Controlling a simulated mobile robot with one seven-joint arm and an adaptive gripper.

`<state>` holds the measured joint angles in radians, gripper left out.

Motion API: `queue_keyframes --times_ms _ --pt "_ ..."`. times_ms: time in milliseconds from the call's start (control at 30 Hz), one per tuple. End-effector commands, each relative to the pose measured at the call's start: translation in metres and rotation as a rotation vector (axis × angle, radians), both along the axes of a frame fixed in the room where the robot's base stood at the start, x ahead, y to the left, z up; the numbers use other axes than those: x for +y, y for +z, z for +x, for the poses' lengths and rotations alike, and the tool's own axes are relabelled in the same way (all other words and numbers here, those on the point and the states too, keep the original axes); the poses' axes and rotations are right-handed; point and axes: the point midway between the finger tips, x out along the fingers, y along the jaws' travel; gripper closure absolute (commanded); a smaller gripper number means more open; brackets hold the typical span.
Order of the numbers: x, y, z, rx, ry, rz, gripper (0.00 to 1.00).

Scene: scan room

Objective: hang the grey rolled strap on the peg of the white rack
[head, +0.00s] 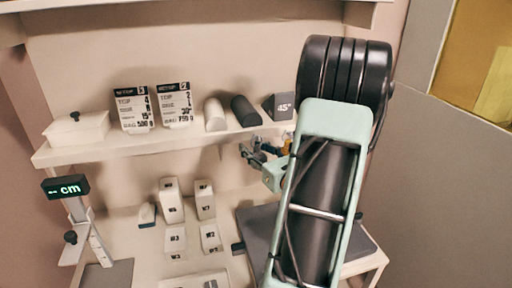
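I cannot make out the grey rolled strap or a peg in the head view. A white shelf (130,146) runs across the back wall, but I cannot tell whether it is part of the white rack. My gripper (256,153) appears as small dark grey parts just below the shelf's right part, mostly hidden by my pale green arm. It is too small and covered to tell whether its fingers are open or shut, or whether it holds anything.
On the shelf stand a white box (78,128), two sign cards (132,109), a white bolster (214,115), a dark bolster (245,110) and a 45° wedge (279,106). Below are several white labelled blocks (171,200), a display stand (66,187) and a dark grey pad (257,219).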

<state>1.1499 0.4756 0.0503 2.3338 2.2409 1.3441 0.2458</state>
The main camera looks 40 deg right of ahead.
Motion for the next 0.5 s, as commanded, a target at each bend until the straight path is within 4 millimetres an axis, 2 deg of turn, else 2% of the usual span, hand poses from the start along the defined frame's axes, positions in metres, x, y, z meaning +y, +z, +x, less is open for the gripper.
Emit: queue_keyframes --times_ms 300,367,500 --pt "-0.001 -0.002 -0.005 0.006 -0.006 0.002 0.59" --pt "0.0 -0.002 -0.011 0.006 -0.007 0.002 0.59" --pt "0.005 -0.002 -0.034 0.005 -0.01 0.002 0.59"
